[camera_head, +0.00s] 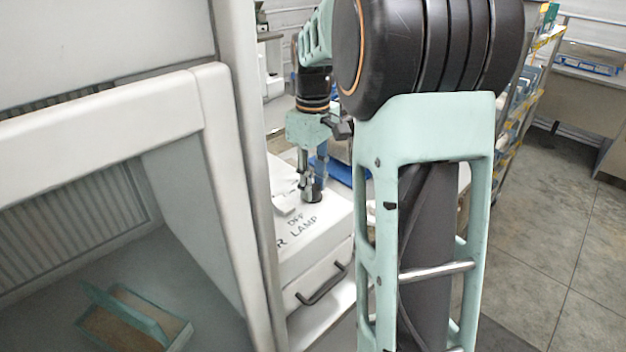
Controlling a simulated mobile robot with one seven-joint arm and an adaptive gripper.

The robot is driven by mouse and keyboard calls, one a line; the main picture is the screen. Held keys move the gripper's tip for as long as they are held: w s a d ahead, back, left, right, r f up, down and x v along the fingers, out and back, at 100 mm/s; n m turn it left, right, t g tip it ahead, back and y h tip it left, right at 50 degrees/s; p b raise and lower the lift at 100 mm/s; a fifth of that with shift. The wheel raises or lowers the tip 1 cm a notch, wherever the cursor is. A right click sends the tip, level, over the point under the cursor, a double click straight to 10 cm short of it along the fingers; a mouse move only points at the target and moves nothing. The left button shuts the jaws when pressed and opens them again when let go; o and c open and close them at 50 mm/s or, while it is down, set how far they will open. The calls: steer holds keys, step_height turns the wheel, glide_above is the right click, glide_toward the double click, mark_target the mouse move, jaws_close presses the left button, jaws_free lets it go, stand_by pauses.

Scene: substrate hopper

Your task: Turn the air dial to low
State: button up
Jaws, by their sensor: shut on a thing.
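My gripper (311,185) points down over the white control panel (318,232), at the right of the hood frame. Its fingers are shut on a dark round knob (313,196) on the panel top. The words "OFF" and "LAMP" are printed on the panel in front of the knob. A letter "R" shows at the left, and the rest of that word is hidden by the frame post. I cannot tell the knob's pointer setting or read a "low" mark. No separate air dial can be made out.
The hood's white frame post (245,150) stands close left of the panel. A small green-edged tray (135,318) lies inside the hood. A drawer with a dark handle (325,283) is below the panel. Shelves (525,95) stand at the right, with open floor (540,230) before them.

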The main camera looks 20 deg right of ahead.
mark_target(313, 187)
steer(key=shift+n, duration=0.5)
steer(key=o, duration=1.2)
steer(key=shift+c, duration=0.2)
step_height(313, 187, up, 12)
